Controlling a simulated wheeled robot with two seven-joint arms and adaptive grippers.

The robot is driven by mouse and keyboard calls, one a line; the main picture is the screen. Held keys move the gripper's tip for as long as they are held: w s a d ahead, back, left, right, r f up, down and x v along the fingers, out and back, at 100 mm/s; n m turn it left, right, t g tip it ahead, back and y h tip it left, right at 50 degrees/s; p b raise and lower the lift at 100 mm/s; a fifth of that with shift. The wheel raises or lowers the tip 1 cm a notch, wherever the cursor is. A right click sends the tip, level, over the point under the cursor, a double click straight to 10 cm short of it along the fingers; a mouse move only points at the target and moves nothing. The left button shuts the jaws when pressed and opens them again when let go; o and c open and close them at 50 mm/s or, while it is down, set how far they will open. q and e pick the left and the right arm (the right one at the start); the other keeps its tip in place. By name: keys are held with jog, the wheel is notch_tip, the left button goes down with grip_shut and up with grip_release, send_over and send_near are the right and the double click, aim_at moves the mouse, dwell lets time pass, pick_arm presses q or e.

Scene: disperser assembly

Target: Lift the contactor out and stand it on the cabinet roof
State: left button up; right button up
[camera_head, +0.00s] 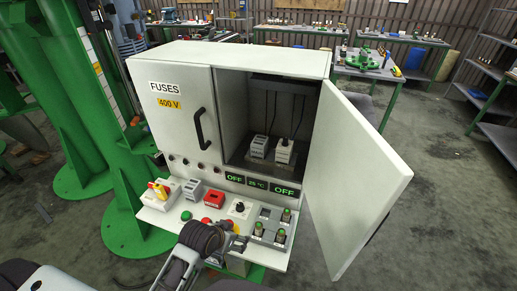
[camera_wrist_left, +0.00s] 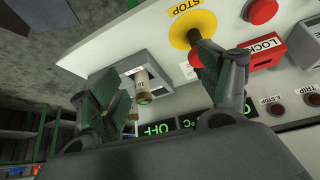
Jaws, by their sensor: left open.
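Two small pale devices stand side by side inside the open right compartment of the cabinet (camera_head: 230,55). The left device (camera_head: 259,147) has a dark label, too small to read surely. The right device (camera_head: 284,152) has a knob-like top. I cannot tell for sure which is the contactor. The cabinet roof is flat and bare. My left gripper (camera_head: 232,238) is over the front control ledge, below and outside the compartment. In the left wrist view my left gripper (camera_wrist_left: 165,85) is open, with a small cylinder (camera_wrist_left: 142,88) in a grey square frame showing beyond its fingers. My right gripper is out of view.
The open door (camera_head: 357,175) sticks out at the right of the compartment. The ledge carries a yellow-and-red stop button (camera_wrist_left: 193,28), a red lock box (camera_wrist_left: 262,52), knobs and green buttons. A green column (camera_head: 60,100) stands close at the left.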

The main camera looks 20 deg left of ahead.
pick_arm(q)
jog(key=w+d+r+t+h, duration=0.1)
jog(key=w+r+t, duration=0.2)
jog(key=w, duration=0.4)
jog(key=w+r+t, duration=0.3)
jog(key=w, duration=0.3)
jog(key=n+t+y, duration=0.2)
jog(key=t, duration=0.4)
send_near(258, 149)
jog(key=shift+s+a+f, duration=0.1)
jog(key=shift+a, duration=0.1)
jog(key=shift+w+d, duration=0.15)
jog(key=shift+w, duration=4.2)
jog(key=shift+w, duration=0.1)
jog(key=shift+w, duration=2.5)
jog(key=shift+f, duration=0.1)
